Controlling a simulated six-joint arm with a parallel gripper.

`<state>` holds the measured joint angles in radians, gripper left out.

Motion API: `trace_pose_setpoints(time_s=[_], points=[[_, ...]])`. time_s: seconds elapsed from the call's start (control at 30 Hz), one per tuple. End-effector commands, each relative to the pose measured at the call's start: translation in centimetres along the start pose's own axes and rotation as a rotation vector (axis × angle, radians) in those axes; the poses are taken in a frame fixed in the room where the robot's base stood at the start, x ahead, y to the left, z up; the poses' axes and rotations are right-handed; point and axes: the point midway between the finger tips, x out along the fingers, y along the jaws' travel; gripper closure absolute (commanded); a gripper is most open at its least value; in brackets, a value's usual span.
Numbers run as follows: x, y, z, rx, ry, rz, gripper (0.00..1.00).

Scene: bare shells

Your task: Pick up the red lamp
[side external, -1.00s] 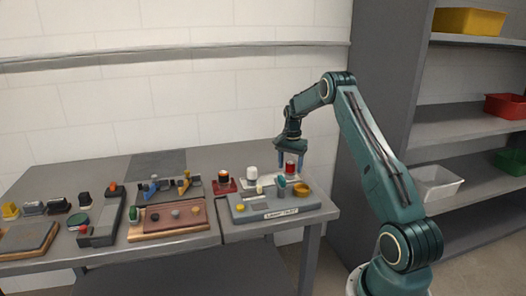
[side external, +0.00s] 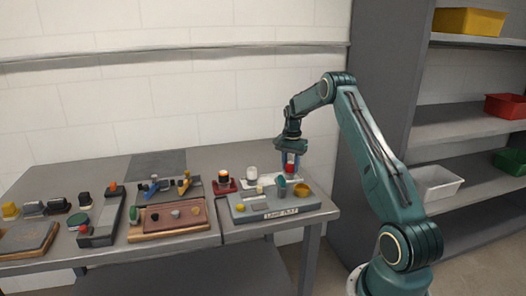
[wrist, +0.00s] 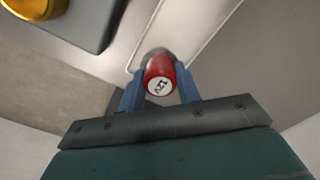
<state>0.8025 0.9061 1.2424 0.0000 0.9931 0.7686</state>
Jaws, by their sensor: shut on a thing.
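The red lamp (wrist: 158,74) is a small red piece with a white, marked round face, seen between the blue fingers in the wrist view. In the side view the red lamp (side external: 290,168) shows partly between the fingers, above the pale strip at the back right of the table. My gripper (side external: 291,165) points down and its fingers are closed on the lamp's two sides. My gripper (wrist: 160,88) also shows in the wrist view. I cannot tell whether the lamp's base touches the strip.
A white lamp (side external: 252,172) and a red-based lamp (side external: 224,182) stand to the left. Several boards and parts fill the table's left. Shelves with bins stand at right.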

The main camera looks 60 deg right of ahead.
Motion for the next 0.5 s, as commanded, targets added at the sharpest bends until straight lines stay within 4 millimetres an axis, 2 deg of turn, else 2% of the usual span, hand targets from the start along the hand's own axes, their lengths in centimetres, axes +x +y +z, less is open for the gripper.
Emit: trace_pose_setpoints(time_s=[0.27, 0.5], points=[[-1.3, -0.1, -0.1, 0.000, 0.002, -0.002, 0.90], [-4.5, -0.1, -0.1, 0.000, 0.003, -0.003, 0.90]])
